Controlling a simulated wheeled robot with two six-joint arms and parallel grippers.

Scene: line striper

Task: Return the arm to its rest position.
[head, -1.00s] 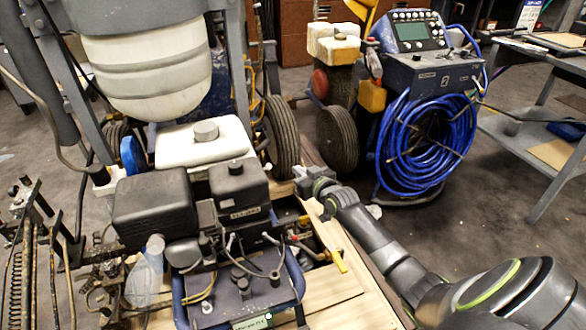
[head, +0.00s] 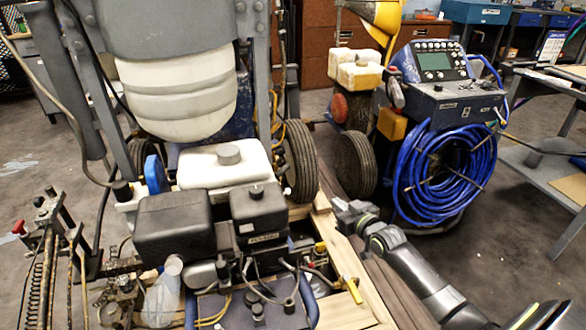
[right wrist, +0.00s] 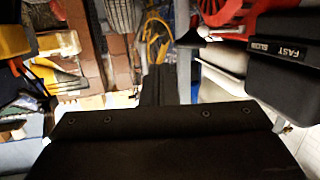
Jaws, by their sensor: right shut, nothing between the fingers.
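My right arm (head: 425,275) comes in from the lower right in the head view. My right gripper (head: 342,207) is shut and empty, beside the wooden boards right of the engine and below the black wheel. In the right wrist view, its dark fingers (right wrist: 158,85) show close together in the middle, with nothing visible between them. The line striper's engine (head: 180,225) stands left of the gripper, with a gap between them in the head view. My left gripper is not in view.
A blue machine with a coiled blue hose (head: 445,175) stands right of the gripper. A black wheel (head: 300,160) is behind it. Wooden boards (head: 365,312) lie beside the engine. A workbench (head: 545,165) is at far right, with open floor (head: 500,240) before it.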

